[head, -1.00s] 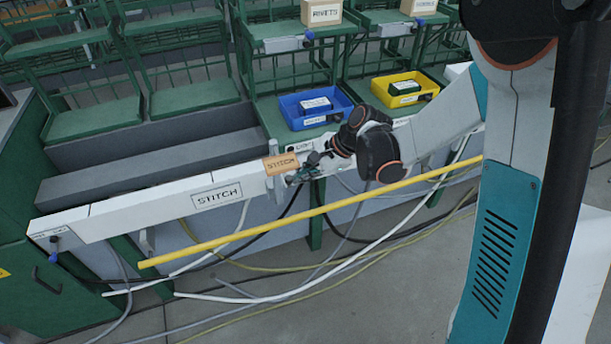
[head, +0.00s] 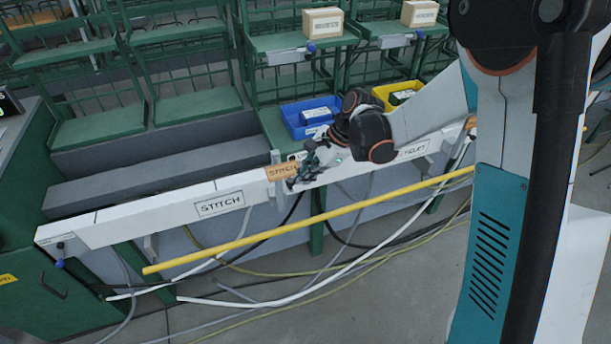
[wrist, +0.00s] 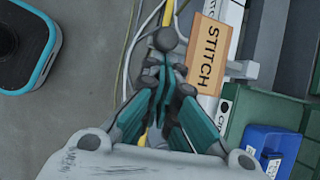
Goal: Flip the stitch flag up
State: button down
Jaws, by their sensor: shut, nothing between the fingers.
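The stitch flag (head: 283,171) is a small orange plate lettered STITCH at the white rail (head: 150,213), right of the rail's white STITCH label (head: 219,203). I cannot tell its exact tilt. In the wrist view the flag (wrist: 207,52) is just right of my fingertips. My gripper (head: 294,182) is at the flag's right end, at the front of the rail. In the wrist view my gripper (wrist: 166,72) has its teal fingers together and empty. A dark grey ball (wrist: 167,40) shows just beyond the fingertips; whether they touch it is unclear.
A yellow bar (head: 300,222) runs along the front below the rail, with loose cables (head: 330,280) beneath. A blue bin (head: 306,114) and a yellow bin (head: 392,92) stand behind the rail. Grey steps (head: 150,170) lie behind its left part. Open floor is in front.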

jog(key=w+d+f+p+v, duration=0.1)
jog(key=d+p+v, duration=0.1)
jog(key=v, duration=0.9)
jog(key=s+d+r+n+t+h, duration=0.2)
jog(key=s+r+n, duration=0.1)
jog(key=s, duration=0.4)
jog(key=s+d+r+n+t+h, duration=0.2)
jog(key=s+d+r+n, duration=0.1)
jog(key=s+n, duration=0.3)
jog(key=s+d+r+n+t+h, duration=0.2)
jog(key=s+n, duration=0.3)
jog(key=s, duration=0.5)
jog(key=shift+d+r+t, duration=0.3)
jog(key=shift+d+r, duration=0.2)
jog(key=shift+r, duration=0.3)
jog(key=shift+s, duration=0.15)
